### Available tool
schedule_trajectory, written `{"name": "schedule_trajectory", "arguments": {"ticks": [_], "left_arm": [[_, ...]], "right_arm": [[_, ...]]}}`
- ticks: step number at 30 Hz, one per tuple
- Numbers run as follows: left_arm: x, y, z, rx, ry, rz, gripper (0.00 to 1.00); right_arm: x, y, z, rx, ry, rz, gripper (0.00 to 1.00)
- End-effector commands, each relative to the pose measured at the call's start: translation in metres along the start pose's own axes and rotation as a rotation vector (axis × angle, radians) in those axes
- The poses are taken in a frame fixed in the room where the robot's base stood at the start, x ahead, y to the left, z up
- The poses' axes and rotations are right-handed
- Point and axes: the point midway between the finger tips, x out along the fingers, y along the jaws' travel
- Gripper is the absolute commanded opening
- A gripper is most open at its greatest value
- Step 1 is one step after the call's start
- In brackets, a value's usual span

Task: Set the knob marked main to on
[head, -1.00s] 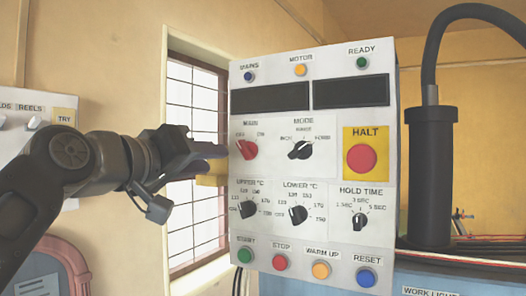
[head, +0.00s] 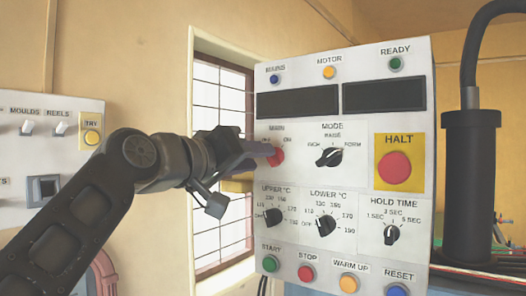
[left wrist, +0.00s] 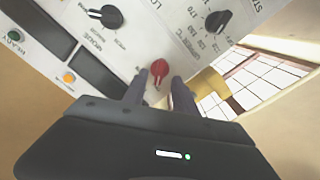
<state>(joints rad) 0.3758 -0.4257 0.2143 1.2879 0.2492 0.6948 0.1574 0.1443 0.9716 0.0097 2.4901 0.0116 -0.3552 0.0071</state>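The red main knob (head: 277,157) is at the upper left of the grey control panel (head: 364,150), under the labels MAIN, OFF and ON. My left gripper (head: 264,151) is right at it and covers part of it in the head view, so I cannot tell its setting there. In the left wrist view the red knob (left wrist: 160,69) shows between the two tips of my left gripper (left wrist: 160,77). The fingers are apart, with a small gap on each side of the knob. My right gripper is not in view.
The black mode knob (head: 329,157) is to the right, and the upper-temperature dial (head: 273,217) is below. A yellow HALT plate with a red button (head: 394,167) is farther right. A second switch panel (head: 50,150) stands at the left, and a barred window (head: 219,105) is behind my gripper.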

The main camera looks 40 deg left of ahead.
Motion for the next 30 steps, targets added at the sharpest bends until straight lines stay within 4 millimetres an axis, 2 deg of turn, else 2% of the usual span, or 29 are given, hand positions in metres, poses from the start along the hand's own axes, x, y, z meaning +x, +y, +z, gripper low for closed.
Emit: {"name": "schedule_trajectory", "arguments": {"ticks": [3, 6, 16, 28, 30], "left_arm": [[0.018, 0.001, -0.002, 0.0, -0.001, -0.002, 0.34], [0.026, 0.001, -0.001, 0.0, -0.001, -0.001, 0.34], [0.03, 0.0, 0.0, 0.0, 0.001, 0.0, 0.34], [0.03, 0.0, 0.0, 0.0, 0.001, 0.0, 0.01], [0.03, 0.0, 0.0, 0.0, 0.001, 0.0, 0.0]], "right_arm": [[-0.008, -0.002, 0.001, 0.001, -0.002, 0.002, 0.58], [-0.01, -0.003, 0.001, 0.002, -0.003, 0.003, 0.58], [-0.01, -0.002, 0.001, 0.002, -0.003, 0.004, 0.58], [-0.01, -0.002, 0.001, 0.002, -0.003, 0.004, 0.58], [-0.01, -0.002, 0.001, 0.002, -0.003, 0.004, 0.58]]}}
